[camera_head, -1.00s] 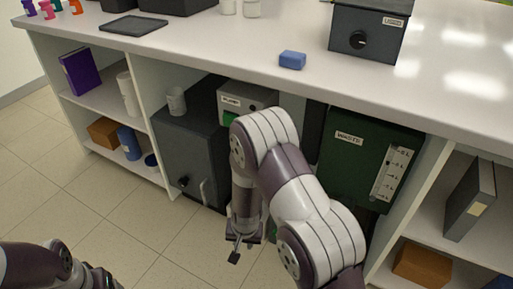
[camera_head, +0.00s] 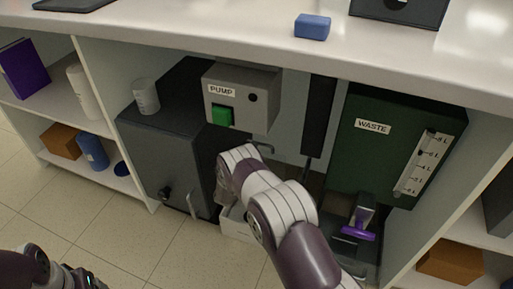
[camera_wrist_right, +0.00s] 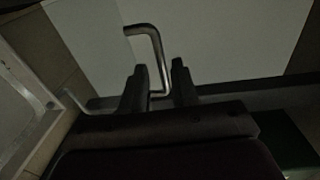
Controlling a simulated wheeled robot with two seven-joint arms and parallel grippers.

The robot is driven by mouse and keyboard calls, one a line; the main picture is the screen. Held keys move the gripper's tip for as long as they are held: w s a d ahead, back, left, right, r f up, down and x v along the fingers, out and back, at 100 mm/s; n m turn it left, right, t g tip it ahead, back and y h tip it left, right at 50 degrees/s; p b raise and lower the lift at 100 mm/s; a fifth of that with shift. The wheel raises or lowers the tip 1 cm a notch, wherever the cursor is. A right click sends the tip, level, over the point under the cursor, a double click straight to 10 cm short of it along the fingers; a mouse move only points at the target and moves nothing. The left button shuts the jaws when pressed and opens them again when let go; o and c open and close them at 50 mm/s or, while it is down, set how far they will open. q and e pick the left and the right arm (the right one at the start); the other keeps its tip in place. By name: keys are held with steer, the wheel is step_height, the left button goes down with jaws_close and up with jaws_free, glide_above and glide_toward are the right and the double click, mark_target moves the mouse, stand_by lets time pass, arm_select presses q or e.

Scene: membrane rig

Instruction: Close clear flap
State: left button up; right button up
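I cannot identify the clear flap with certainty. In the right wrist view, a pale panel with a light rim (camera_wrist_right: 22,108) stands at the left edge; I cannot tell whether it is the flap. My right gripper (camera_wrist_right: 158,82) is open there, with its two dark fingers apart. A bent metal rod (camera_wrist_right: 157,50) reaches down between the fingers; contact is unclear. In the head view my right arm goes under the counter below the pump box (camera_head: 242,95), and its fingers are hidden. My left gripper (camera_head: 78,278) is at the bottom left, partly cut off, its opening unclear.
A dark grey cabinet (camera_head: 165,140) with a cup (camera_head: 146,96) on top stands left of my right arm. The green waste box (camera_head: 385,145) hangs to the right, above a purple handle (camera_head: 358,233). The counter edge (camera_head: 240,52) runs overhead.

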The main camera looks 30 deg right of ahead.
steer(key=b+x, duration=0.1)
steer(key=x, duration=0.3)
steer(key=shift+w+d+f+b, duration=0.1)
steer(key=shift+w+f+b, duration=0.1)
steer(key=shift+b, duration=0.1)
steer(key=shift+w+d+r, duration=0.15)
steer(key=shift+d, duration=0.05)
arm_select(q)
step_height(320, 180, down, 2)
steer(key=shift+f, duration=0.2)
arm_select(e)
steer(key=shift+c, duration=0.3)
jaws_close()
